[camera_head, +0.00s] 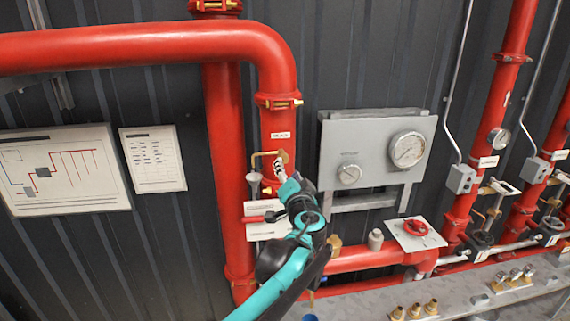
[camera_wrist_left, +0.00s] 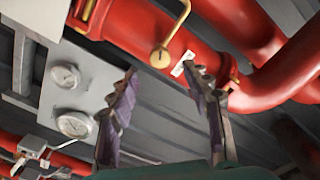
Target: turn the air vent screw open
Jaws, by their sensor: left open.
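The air vent screw appears as a small round brass fitting (camera_head: 284,156) with a bent brass tube, on the side of the upright red pipe below a white label. In the left wrist view the brass fitting (camera_wrist_left: 160,58) shows with its tube curving up and to the right. My left gripper (camera_head: 279,170) is just below the fitting in the head view and partly overlaps the pipe. In the left wrist view my left gripper (camera_wrist_left: 165,85) has its two fingers apart with nothing between them. The fitting is seen beyond the gap; contact cannot be made out. My right gripper is not in view.
A grey panel with two gauges (camera_head: 378,150) stands right of the pipe. A small grey funnel (camera_head: 254,180) and a red-handled lever (camera_head: 262,217) are close to my left arm. A red rotary handle (camera_head: 415,227) is lower right. Two posters hang on the left wall.

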